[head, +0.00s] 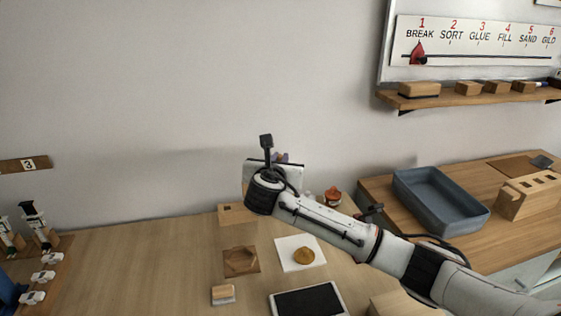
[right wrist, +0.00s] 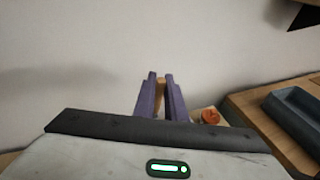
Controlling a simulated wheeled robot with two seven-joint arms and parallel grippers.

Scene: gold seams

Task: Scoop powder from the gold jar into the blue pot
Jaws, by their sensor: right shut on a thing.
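My right gripper (head: 281,157) is raised over the back of the table, mostly hidden behind my own wrist in the head view. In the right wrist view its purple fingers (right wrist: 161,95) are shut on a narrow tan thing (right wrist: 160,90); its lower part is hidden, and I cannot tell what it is. A small orange-red jar (head: 333,196) stands at the table's back right, and it also shows right of the fingers in the right wrist view (right wrist: 210,116). I cannot make out a gold jar or a blue pot for sure. My left gripper is not in view.
A gold-brown round piece (head: 303,256) lies on a white sheet (head: 287,243). A dark-screened tablet (head: 308,300) and a small wooden block (head: 223,294) lie in front. A blue-grey tray (head: 440,201) stands on the right counter. The table's left middle is clear.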

